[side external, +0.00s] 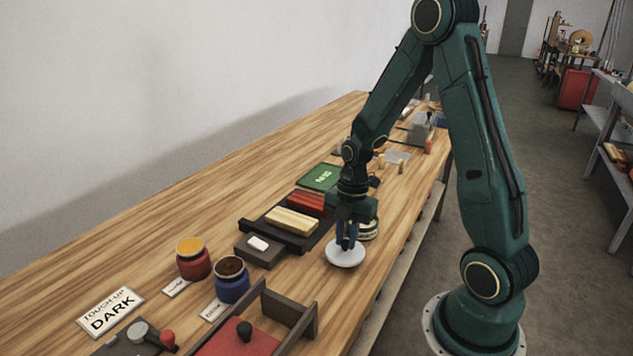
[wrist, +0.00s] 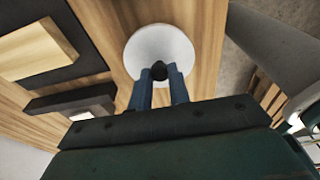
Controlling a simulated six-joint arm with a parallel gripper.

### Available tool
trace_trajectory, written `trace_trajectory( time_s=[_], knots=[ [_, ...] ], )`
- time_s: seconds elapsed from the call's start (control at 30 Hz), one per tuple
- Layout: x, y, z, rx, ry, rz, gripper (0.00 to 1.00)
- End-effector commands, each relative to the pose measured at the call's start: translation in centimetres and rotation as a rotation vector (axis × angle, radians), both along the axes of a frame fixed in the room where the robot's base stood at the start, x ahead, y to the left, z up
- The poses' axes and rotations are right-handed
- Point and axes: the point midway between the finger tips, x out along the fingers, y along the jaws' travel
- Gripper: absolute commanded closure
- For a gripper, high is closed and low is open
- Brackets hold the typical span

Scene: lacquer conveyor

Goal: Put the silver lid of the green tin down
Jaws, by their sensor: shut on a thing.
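The silver lid (side external: 345,256) is a pale round disc with a dark knob. It is at the front edge side of the wooden bench, in front of the green tin (side external: 368,230), which is partly hidden behind my gripper. My gripper (side external: 347,244) points down and is shut on the lid's knob. In the wrist view the lid (wrist: 160,48) lies beyond my fingertips (wrist: 159,76), with the dark knob between them. The lid is very low over the bench or touching it; I cannot tell which.
A dark tray (side external: 270,236) with a pale wood block (side external: 292,221) and a red block (side external: 311,203) lies to the left. A blue jar (side external: 232,285), a red jar (side external: 193,264) and a grey-walled fixture (side external: 290,309) stand nearer the camera. Bare bench surrounds the lid.

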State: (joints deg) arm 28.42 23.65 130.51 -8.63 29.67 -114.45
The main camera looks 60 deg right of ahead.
Motion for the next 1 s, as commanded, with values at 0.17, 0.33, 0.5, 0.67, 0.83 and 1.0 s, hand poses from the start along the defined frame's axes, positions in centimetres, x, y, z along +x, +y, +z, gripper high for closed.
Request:
trace_trajectory(
  time_s=[0.17, 0.33, 0.5, 0.67, 0.83, 1.0],
  knots=[
    [0.0, 0.0, -1.8, 0.001, 0.003, -0.001, 1.0],
    [0.0, 0.0, -2.8, 0.0, 0.001, 0.0, 1.0],
    [0.0, 0.0, -2.9, 0.0, 0.0, 0.001, 1.0],
    [0.0, 0.0, -3.0, 0.0, 0.001, 0.0, 1.0],
    [0.0, 0.0, -3.2, 0.0, 0.001, 0.0, 0.76],
    [0.0, 0.0, -3.2, 0.0, 0.001, 0.0, 0.6]
  ],
)
